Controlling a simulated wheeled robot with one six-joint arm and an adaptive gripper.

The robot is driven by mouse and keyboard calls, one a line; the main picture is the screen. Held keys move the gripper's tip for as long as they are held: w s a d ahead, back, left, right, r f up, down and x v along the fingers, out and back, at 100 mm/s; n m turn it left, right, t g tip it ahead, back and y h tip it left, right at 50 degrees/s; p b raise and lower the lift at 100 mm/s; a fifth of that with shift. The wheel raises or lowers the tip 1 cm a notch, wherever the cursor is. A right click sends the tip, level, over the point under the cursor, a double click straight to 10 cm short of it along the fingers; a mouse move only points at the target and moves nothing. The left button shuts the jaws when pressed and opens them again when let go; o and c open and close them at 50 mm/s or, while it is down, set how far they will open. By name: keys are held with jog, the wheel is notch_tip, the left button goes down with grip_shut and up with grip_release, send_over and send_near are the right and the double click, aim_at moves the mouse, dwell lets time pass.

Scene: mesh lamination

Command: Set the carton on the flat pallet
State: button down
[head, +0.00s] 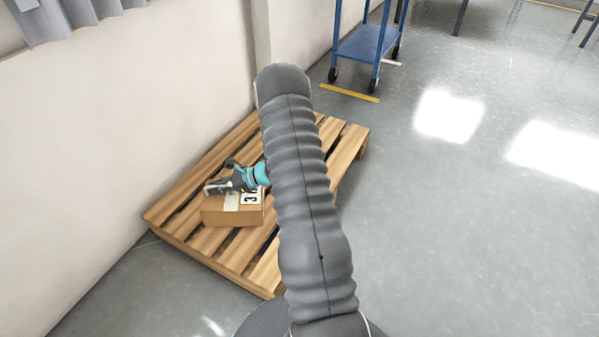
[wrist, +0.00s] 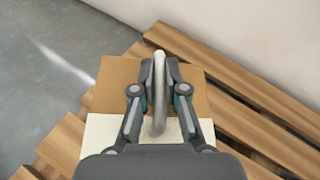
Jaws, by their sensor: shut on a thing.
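The carton (head: 230,215) is a small brown box with a white label marked with dark print. It also shows in the wrist view (wrist: 116,72), with a pale grey loop handle (wrist: 158,100) on its top. My gripper (head: 212,187) is over the carton and shut on this handle, its fingers (wrist: 160,72) either side of the bar. The flat pallet (head: 346,150) is of wooden slats and lies on the floor along the wall. The carton looks level over its near left part; whether its underside touches the slats is hidden. My arm covers the pallet's middle right.
A white wall (head: 120,110) runs close along the pallet's left side, with a pipe (head: 261,35) at the far end. A blue trolley (head: 368,42) stands beyond, behind a yellow floor strip (head: 349,93). The grey floor (head: 450,220) to the right is clear.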

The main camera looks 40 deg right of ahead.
jog(key=w+d+m+t+h+b, duration=0.15)
jog(key=w+d, duration=0.45)
jog(key=d, duration=0.6)
jog(key=w+d+m+t+h+b, duration=0.15)
jog(key=w+d, duration=0.45)
jog(key=d, duration=0.6)
jog(key=w+d+r+m+t+h, duration=0.1)
jog(key=d+r+m+h, duration=0.15)
jog(key=d, duration=0.75)
jog(key=w+d+r+m+h, duration=0.1)
jog(key=d+r, duration=0.2)
jog(key=d, duration=0.6)
jog(key=s+a+f, duration=0.7)
jog(key=s+f, duration=0.1)
jog(key=f, duration=0.3)
jog(key=shift+s+a+f, duration=0.15)
jog(key=shift+s+a, duration=0.15)
jog(key=shift+s, duration=0.1)
jog(key=c, duration=1.3)
grip_release()
jog(key=shift+f+n, duration=0.1)
jog(key=shift+n, duration=0.15)
jog(key=shift+o, duration=0.5)
jog(key=shift+s, duration=0.1)
